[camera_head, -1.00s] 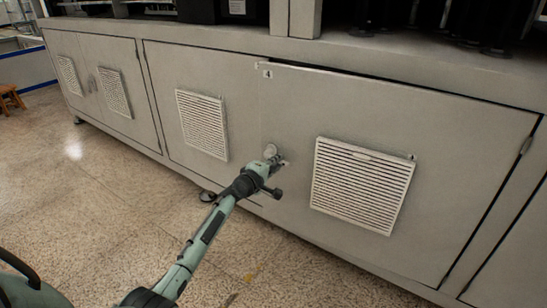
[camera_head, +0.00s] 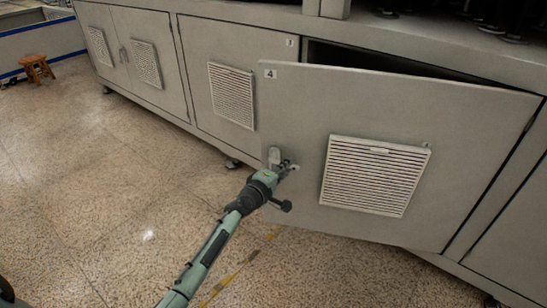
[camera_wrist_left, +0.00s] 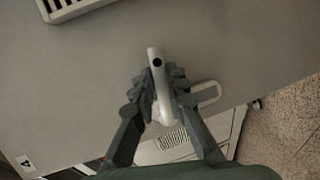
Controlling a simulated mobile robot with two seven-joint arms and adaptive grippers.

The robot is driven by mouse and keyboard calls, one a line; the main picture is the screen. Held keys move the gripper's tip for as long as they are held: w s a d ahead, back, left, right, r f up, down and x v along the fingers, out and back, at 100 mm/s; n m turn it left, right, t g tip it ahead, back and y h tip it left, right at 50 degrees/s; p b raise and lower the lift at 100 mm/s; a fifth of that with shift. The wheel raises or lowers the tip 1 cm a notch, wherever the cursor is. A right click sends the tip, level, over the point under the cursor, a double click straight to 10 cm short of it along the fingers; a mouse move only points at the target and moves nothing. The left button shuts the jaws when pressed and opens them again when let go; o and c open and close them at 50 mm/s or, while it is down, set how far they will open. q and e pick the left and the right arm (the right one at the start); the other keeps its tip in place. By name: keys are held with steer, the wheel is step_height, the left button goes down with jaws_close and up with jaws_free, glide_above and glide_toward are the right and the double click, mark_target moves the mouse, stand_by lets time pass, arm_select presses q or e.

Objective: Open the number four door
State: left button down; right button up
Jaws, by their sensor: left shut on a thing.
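The number four door (camera_head: 300,110) is a grey panel with a "4" label at its top left and a louvred vent. It stands partly open, swung out from the cabinet on its right-hand hinge side, with a dark gap above it. My left gripper (camera_head: 284,167) is at the door's left edge, shut on the door handle (camera_head: 274,157). In the left wrist view the gripper (camera_wrist_left: 160,95) has its fingers on both sides of the silvery handle (camera_wrist_left: 155,62), against the door face (camera_wrist_left: 235,45). My right gripper is in neither view.
The number three door (camera_head: 205,60) to the left is closed. More closed cabinet doors (camera_head: 150,85) stand farther left. A small wooden stool (camera_head: 37,68) is at the far left. The speckled floor (camera_head: 100,190) in front is clear, with a yellow line on it.

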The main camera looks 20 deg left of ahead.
arm_select(q)
steer(key=shift+s+d+r, duration=0.15)
steer(key=shift+s+d, duration=0.2)
steer(key=shift+s, duration=0.2)
steer(key=shift+s+d+r, duration=0.1)
steer(key=shift+s+d, duration=0.2)
steer(key=shift+s, duration=0.25)
steer(key=shift+w, duration=0.15)
steer(key=c, duration=1.5)
jaws_free()
steer(key=shift+c, duration=0.2)
steer(key=shift+a, duration=0.1)
steer(key=shift+f, duration=0.1)
steer(key=v, duration=1.2)
